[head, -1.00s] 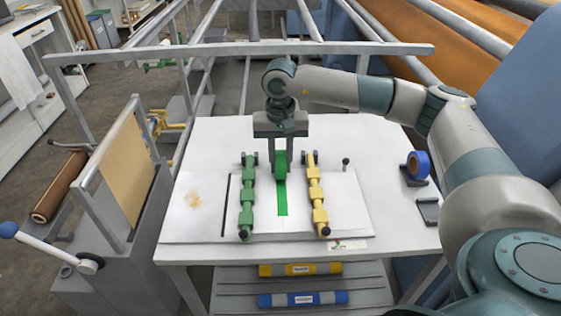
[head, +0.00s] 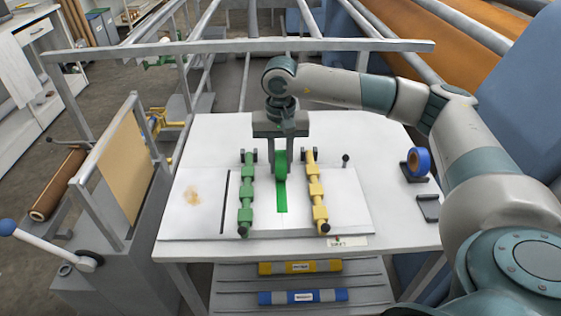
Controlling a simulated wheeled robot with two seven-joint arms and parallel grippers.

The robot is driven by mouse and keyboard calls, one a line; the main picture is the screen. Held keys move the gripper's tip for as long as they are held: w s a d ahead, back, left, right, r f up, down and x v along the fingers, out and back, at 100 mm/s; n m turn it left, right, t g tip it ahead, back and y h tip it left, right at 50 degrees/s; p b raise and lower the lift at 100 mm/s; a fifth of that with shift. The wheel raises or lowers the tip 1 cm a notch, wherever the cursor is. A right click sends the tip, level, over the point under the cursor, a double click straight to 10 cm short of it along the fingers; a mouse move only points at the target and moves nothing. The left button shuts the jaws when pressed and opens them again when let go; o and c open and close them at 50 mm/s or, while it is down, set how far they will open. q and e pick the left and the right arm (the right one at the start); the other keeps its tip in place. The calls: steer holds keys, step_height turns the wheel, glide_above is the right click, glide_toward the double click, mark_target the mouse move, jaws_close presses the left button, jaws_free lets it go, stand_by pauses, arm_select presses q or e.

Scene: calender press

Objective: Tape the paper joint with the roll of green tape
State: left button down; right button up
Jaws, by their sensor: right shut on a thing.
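My right gripper (head: 281,150) points down over the white table and is shut on the roll of green tape (head: 281,163). The roll stands on edge low over the paper. A strip of green tape (head: 281,199) lies on the paper joint (head: 281,221) from the roll toward the front; a thin line of the joint shows bare in front of the strip. The white paper (head: 340,190) lies flat on both sides. A green clamp bar (head: 246,195) lies left of the joint and a yellow clamp bar (head: 317,193) right of it. My left gripper is not in view.
A blue tape roll (head: 419,161) stands on a dark holder at the table's right, behind an empty holder (head: 428,208). A small dark post (head: 346,161) stands right of the yellow bar. A grey rail (head: 230,47) crosses behind my arm. Yellow and blue rolls (head: 302,297) lie on the shelf below.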

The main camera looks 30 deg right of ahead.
steer(key=shift+s+f, duration=0.15)
steer(key=shift+f, duration=0.1)
steer(key=shift+s+f, duration=0.1)
steer(key=shift+s, duration=0.05)
